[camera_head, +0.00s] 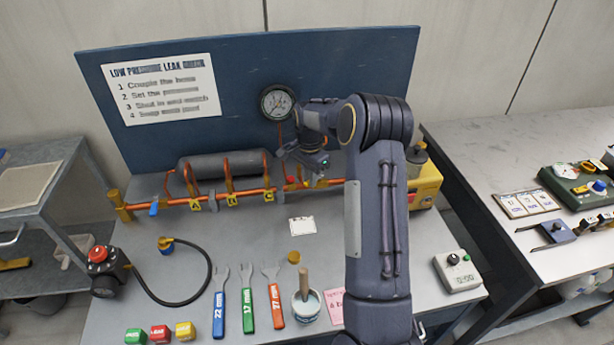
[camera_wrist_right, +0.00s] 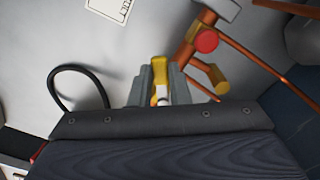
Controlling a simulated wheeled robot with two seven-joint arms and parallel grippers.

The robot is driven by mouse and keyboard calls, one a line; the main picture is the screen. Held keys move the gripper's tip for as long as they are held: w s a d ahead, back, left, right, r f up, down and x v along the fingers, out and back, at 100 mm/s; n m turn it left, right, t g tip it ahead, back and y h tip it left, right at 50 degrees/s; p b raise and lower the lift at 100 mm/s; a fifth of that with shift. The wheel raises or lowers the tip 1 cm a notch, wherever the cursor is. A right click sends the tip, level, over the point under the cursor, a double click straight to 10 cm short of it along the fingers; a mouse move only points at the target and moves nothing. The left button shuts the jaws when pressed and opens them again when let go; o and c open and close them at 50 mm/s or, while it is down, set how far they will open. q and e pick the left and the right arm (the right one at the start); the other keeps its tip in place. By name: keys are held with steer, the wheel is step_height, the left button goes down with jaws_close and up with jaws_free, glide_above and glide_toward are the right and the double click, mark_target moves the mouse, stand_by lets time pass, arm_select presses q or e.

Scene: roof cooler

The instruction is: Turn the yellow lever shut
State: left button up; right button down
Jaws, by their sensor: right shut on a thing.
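The yellow lever (camera_wrist_right: 159,75) stands between the fingers of my right gripper (camera_wrist_right: 160,92) in the right wrist view, and the fingers are shut on it. In the head view my right gripper (camera_head: 314,178) is at the right end of the copper pipe run (camera_head: 250,193), and it largely hides the lever there. A red knob (camera_wrist_right: 207,40) sits on the copper pipe beside the gripper. My left gripper is in neither view.
A pressure gauge (camera_head: 277,102) hangs on the blue back panel (camera_head: 340,70). A grey cylinder (camera_head: 222,170) lies behind the pipes. Several wrenches lie in front, near a cup with a brush (camera_head: 306,305). A yellow machine (camera_head: 425,180) stands right of my arm.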

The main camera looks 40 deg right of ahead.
steer(key=shift+s+d+r+n+b, duration=0.15)
steer(key=shift+s+d+n, duration=0.35)
steer(key=shift+n, duration=1.45)
steer(key=shift+s+d+f+n+b, duration=0.1)
steer(key=shift+s+d+n+b, duration=0.4)
steer(key=shift+n, duration=1.4)
steer(key=shift+s+d+r+n+p, duration=0.1)
steer(key=shift+s+d+n, duration=0.15)
steer(key=shift+s+n, duration=1.15)
steer(key=shift+w+n, duration=0.6)
steer(key=shift+n, duration=0.05)
steer(key=c, duration=1.4)
jaws_free()
steer(key=shift+o, duration=0.2)
step_height(320, 180, up, 8)
